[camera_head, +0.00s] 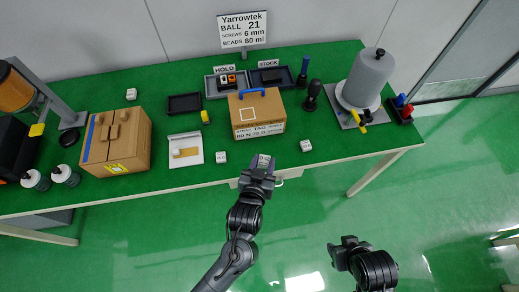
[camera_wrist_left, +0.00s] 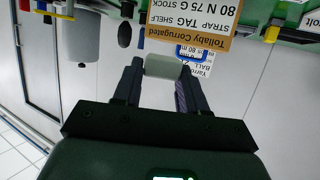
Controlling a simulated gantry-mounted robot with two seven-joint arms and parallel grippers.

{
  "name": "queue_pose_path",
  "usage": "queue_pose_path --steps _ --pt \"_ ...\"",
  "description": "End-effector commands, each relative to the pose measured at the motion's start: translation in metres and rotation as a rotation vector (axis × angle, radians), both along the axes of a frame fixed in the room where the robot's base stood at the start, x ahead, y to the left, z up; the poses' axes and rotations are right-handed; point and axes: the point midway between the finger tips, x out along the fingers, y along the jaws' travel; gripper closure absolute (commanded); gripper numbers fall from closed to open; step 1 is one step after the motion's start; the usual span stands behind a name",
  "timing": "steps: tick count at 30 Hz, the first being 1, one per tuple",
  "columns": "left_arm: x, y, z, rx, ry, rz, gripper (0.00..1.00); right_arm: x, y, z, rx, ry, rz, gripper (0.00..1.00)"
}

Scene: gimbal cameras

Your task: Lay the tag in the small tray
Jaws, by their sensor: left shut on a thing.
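My left gripper (camera_head: 262,162) is at the front edge of the green table, in front of the cardboard box. It is shut on a small pale piece (camera_wrist_left: 163,67), which the left wrist view shows between the two fingers; it may be the tag, but no marking on it is readable. A small empty black tray (camera_head: 184,111) lies on the table behind and to the left of the gripper. My right gripper (camera_head: 345,243) is off the table at the lower right, and its jaws are too unclear to read.
The cardboard box (camera_head: 258,116) with a blue handle stands just beyond my left gripper. A white tray (camera_head: 173,139) with a tan piece lies left of it. Trays labelled HOLD (camera_head: 210,87) and STOCK (camera_head: 287,74) are behind. Small white cubes (camera_head: 306,145) stand near the front edge.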

Motion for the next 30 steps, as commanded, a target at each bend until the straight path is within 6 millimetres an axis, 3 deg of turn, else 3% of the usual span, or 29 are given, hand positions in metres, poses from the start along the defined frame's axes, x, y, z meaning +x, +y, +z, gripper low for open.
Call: queue_pose_path --steps 1,3,14,30 --pt "0.003 -0.005 -0.013 -0.002 -0.004 -0.005 0.87 0.0 0.0 -0.02 0.0 0.0 0.0 0.57" --pt "0.006 -0.01 -0.015 -0.003 -0.004 -0.011 0.87 0.0 0.0 -0.031 0.0 -0.001 0.0 0.57" --pt "0.023 -0.01 -0.027 0.001 -0.001 -0.013 0.87 0.001 0.001 -0.056 0.002 -0.004 0.0 0.57" --pt "0.109 0.031 -0.083 0.001 -0.001 -0.013 0.87 0.001 0.0 -0.084 -0.001 -0.003 0.002 0.57"
